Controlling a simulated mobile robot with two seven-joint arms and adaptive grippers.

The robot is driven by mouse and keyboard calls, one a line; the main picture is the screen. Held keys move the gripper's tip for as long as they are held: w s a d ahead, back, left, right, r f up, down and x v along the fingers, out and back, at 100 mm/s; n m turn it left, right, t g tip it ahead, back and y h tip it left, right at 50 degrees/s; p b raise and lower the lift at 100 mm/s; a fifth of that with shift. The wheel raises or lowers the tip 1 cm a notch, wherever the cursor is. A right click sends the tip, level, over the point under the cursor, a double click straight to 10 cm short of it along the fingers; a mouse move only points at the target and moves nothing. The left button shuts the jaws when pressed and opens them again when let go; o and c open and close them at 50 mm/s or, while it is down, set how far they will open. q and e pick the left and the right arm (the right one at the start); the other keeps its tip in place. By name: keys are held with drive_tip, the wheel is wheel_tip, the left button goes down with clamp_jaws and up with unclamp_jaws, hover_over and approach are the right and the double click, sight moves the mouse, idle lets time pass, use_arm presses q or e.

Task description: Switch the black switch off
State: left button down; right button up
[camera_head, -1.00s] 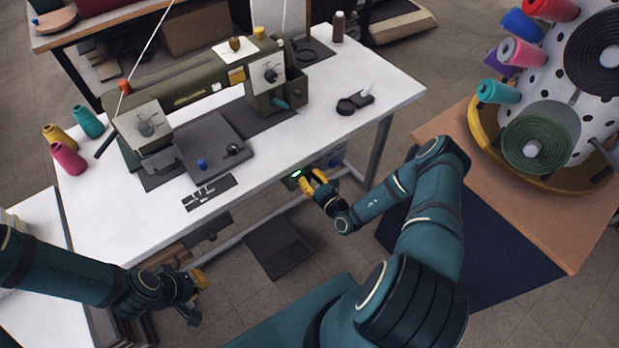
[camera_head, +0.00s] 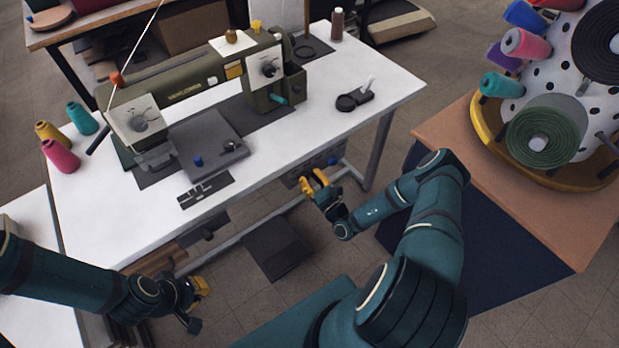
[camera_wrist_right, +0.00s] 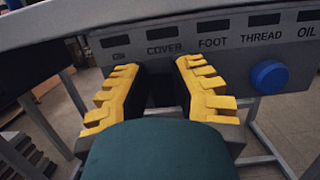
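A grey control panel (camera_wrist_right: 225,55) hangs under the front edge of the sewing table, with dark indicator windows above labels that read roughly ON, COVER, FOOT, THREAD and OIL. My right gripper (camera_wrist_right: 158,70) is in front of its left part, yellow fingers spread apart on either side of a dark area. The black switch cannot be made out clearly; it may be in that dark area or hidden by the fingers. In the head view my right gripper (camera_head: 313,181) is at the panel. My left gripper (camera_head: 201,287) hangs low at the left, its opening unclear.
A blue knob (camera_wrist_right: 269,76) sticks out of the panel to the right of my right gripper. The white table (camera_head: 330,125) carries an olive sewing machine (camera_head: 195,90). A wooden stand (camera_head: 500,205) with thread cones is at the right. A dark pedal plate (camera_head: 277,250) lies below.

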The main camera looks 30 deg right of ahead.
drive_tip(key=o, duration=0.5)
drive_tip(key=shift+w, duration=0.1)
drive_tip(key=shift+c, duration=0.2)
drive_tip(key=a+v, duration=0.1)
drive_tip(key=v, duration=1.1)
drive_tip(key=shift+d, duration=0.45)
drive_tip(key=shift+r, duration=0.15)
